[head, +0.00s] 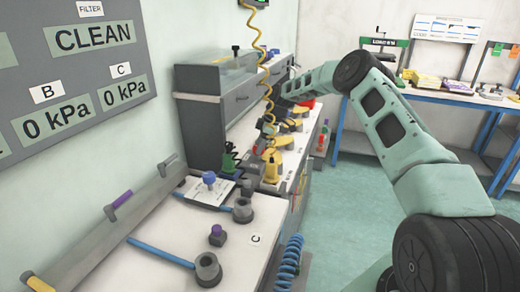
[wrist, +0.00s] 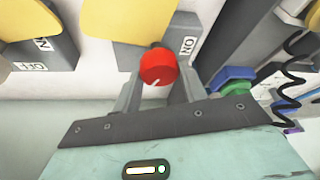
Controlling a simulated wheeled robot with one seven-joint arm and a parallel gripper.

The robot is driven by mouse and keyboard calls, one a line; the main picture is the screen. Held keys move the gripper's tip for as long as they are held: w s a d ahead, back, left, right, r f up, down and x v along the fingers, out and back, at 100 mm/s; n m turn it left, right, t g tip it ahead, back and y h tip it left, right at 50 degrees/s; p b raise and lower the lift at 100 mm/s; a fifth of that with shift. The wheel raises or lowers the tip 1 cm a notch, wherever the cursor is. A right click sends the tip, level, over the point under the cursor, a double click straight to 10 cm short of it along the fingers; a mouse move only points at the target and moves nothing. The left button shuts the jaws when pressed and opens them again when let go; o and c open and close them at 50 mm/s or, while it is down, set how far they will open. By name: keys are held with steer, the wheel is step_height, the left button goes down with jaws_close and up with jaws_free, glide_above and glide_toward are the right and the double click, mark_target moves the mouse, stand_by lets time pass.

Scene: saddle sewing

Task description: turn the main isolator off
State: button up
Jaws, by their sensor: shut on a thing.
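A red round knob (wrist: 158,68) with a white pointer line sits in the middle of the wrist view. The pointer faces down and slightly left. A grey block beside it carries an ON label (wrist: 187,46). My gripper (wrist: 157,82) is shut on the red knob, with one grey finger on each side of it. In the head view my arm reaches to the back of the bench, where a bit of red (head: 306,103) shows. My gripper's fingertips cannot be made out there.
Another grey block at left has an OFF label (wrist: 32,67). Blue and green parts (wrist: 232,82) and a black coiled cord (wrist: 287,75) lie at right. A yellow coiled hose (head: 262,50) hangs over the bench.

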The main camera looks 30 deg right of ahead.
steer(key=n+g, duration=0.1)
steer(key=n, duration=0.1)
steer(key=n+b, duration=0.1)
steer(key=n, duration=0.1)
steer(key=shift+w+d+n+g, duration=0.1)
steer(key=shift+w+n+g, duration=0.05)
steer(key=shift+n+g, duration=0.2)
stand_by(0.3)
steer(key=o, duration=1.4)
steer(key=shift+r, duration=0.1)
steer(key=shift+y, duration=0.3)
steer(key=p+v, duration=0.5)
steer(key=v, duration=1.2)
steer(key=shift+w+r, duration=0.1)
steer(key=shift+r, duration=0.1)
steer(key=shift+f, duration=0.1)
